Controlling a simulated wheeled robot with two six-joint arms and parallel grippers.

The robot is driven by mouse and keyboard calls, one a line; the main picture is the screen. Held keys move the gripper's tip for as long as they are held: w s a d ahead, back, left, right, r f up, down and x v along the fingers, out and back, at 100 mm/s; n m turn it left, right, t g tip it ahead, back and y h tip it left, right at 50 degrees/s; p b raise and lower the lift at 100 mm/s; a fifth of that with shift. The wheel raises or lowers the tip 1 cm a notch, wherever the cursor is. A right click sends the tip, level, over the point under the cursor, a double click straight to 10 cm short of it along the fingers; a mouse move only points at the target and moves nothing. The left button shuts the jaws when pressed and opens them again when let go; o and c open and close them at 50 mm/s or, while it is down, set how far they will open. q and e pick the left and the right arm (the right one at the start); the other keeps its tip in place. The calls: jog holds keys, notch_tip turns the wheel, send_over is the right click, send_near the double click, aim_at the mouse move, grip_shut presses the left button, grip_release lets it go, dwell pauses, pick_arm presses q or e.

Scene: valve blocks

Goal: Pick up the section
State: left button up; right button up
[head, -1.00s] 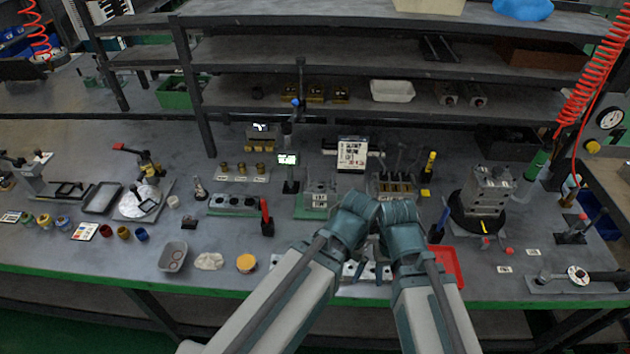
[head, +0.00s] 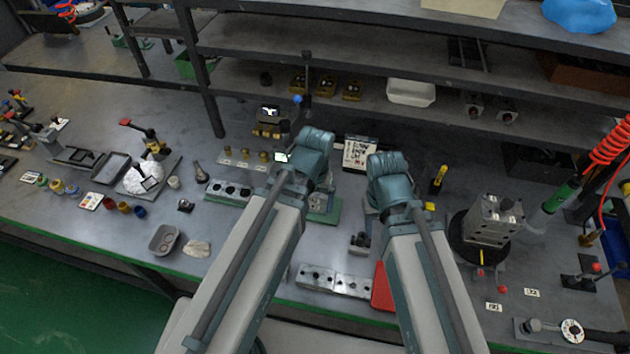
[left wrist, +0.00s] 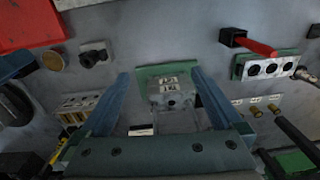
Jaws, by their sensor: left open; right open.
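In the left wrist view a grey block-shaped section (left wrist: 171,91) with pale labels and a dark port sits on a green plate (left wrist: 150,71). My left gripper (left wrist: 160,73) is open, its two blue fingers spread on either side of the section with visible space on both sides. I cannot tell how far above it the fingers are.
Silver blocks with holes (head: 335,281) and a red tray (head: 383,288) lie near the front edge. A grey machined block (head: 495,222) stands on a dark round base at right. A row of brass fittings (head: 246,157) is behind the left arm. Shelves close off the back.

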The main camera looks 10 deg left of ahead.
pick_arm(q)
jog(key=w+r+n+p, duration=0.3)
jog(key=w+n, duration=0.9)
jog(key=n, duration=0.8)
jog(key=shift+d+r+n+y+p, duration=0.3)
jog(key=shift+r+n+y+p, duration=0.1)
jog(key=shift+r, duration=0.5)
jog(key=shift+f, duration=0.1)
